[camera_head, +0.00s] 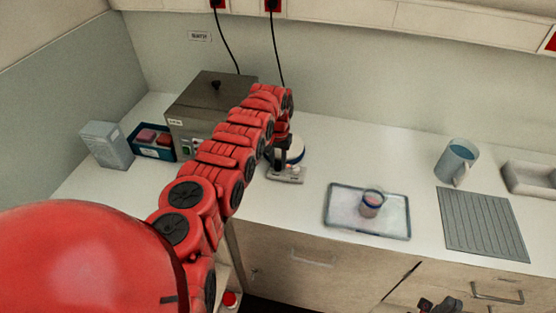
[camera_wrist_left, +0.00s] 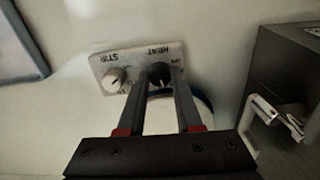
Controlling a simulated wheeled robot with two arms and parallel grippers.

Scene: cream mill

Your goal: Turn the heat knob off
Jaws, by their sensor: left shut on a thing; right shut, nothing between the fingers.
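The heat knob (camera_wrist_left: 160,72) is a black knob with a white pointer line, under the word HEAT on the pale front panel of the stirrer (camera_wrist_left: 135,58). My left gripper (camera_wrist_left: 161,82) has its fingers on both sides of this knob and is shut on it. A white STIR knob (camera_wrist_left: 115,79) sits beside it, clear of the fingers. In the head view the stirrer (camera_head: 286,175) is partly hidden behind my left arm and gripper (camera_head: 283,165). My right gripper (camera_head: 440,305) is at the bottom edge, shut and empty, low in front of the drawers.
A grey metal box-shaped bath (camera_head: 205,95) stands left of the stirrer, with a blue bin (camera_head: 153,153) beside it. To the right are a tray (camera_head: 338,216) bearing a small beaker (camera_head: 371,203), a jug (camera_head: 455,163) and a ribbed mat (camera_head: 482,222). Counter between stirrer and tray is clear.

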